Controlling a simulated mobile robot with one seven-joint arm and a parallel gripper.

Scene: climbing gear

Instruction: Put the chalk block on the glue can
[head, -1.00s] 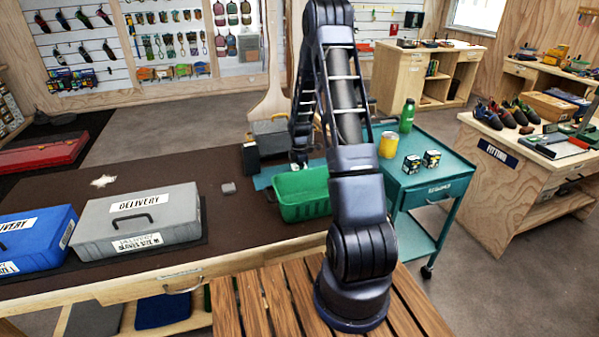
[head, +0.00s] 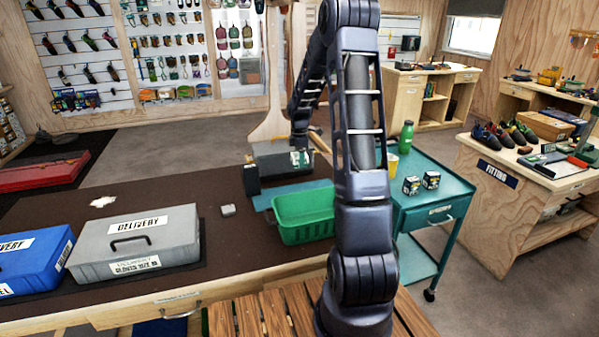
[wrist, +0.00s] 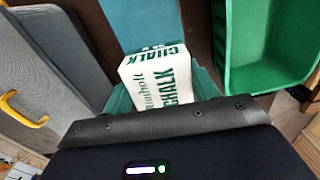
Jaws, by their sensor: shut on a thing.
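The chalk block (wrist: 158,80) is white with green lettering and fills the middle of the wrist view. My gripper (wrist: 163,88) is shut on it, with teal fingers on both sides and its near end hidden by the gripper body. In the head view my gripper (head: 300,143) holds the chalk block (head: 300,158) in the air, in front of the grey toolbox. A yellow can (head: 391,167), probably the glue can, stands on the teal cart to the right. My arm partly hides it, and no label is readable.
The green bin (head: 303,230) stands right of the teal mat (wrist: 140,25). The grey toolbox (head: 275,165) is behind. The teal cart (head: 450,189) also bears a green bottle (head: 406,137) and two small dark boxes (head: 421,183). A small grey block (head: 228,210) lies on the dark table.

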